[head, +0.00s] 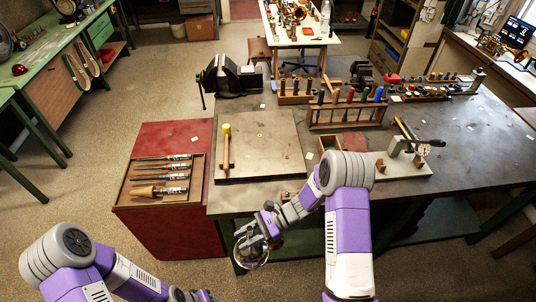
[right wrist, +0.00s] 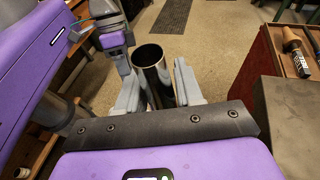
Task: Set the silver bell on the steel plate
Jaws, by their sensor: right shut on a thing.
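The silver bell (right wrist: 157,82) is between the fingers of my right gripper (right wrist: 160,88) in the right wrist view. It looks like a shiny dark metal tube with an open round end. In the head view my right gripper (head: 262,232) holds the bell (head: 250,252), its round rim showing, in front of the bench's front edge. The steel plate (head: 270,160) lies flat on the bench, beyond and above the gripper in the picture. My left gripper (head: 192,296) is at the bottom edge, mostly cut off.
A red cabinet (head: 170,225) with a wooden tray (head: 125,194) of several tools stands left of the bench. A vise (head: 230,78) is behind the plate. A tool rack (head: 345,115) and a dial gauge stand (head: 405,160) are to the right. Most of the plate's right part is clear.

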